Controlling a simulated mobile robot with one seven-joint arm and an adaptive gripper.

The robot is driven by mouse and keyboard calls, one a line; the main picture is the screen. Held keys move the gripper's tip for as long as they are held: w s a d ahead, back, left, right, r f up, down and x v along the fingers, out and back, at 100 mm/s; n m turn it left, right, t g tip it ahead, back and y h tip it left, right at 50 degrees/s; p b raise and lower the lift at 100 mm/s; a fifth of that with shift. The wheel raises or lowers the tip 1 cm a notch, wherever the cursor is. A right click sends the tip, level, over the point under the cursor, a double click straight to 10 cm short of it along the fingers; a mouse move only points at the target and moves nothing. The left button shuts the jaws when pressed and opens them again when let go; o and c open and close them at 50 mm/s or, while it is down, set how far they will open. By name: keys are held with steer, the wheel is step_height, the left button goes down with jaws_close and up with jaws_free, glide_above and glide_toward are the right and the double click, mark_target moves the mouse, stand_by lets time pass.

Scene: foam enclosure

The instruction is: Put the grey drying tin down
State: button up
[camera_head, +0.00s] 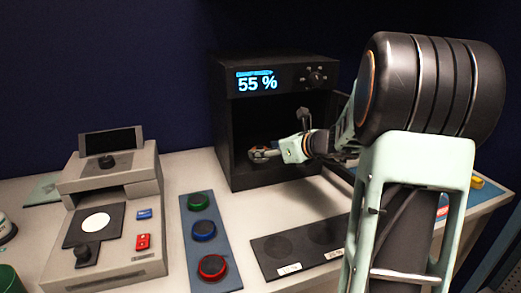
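The grey drying tin (257,156) is a small, shallow round thing at the tips of my gripper (266,153). Both are inside the open front of a black cabinet (225,130) whose display reads 55 %. My gripper reaches in from the right, and its fingers look closed on the tin's near side. The tin is small in this view, and I cannot tell whether its underside touches the cabinet floor.
A beige instrument (132,262) with a white disc stands at the left. A panel (196,231) with green, blue and red buttons lies in the middle. A dark labelled mat (266,251) with round spots lies in front of the cabinet. A yellow item (477,183) lies far right.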

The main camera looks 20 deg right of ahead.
steer(key=v, duration=0.8)
steer(key=shift+s+p, duration=0.25)
steer(key=shift+p, duration=0.2)
steer(key=shift+d+r, duration=0.1)
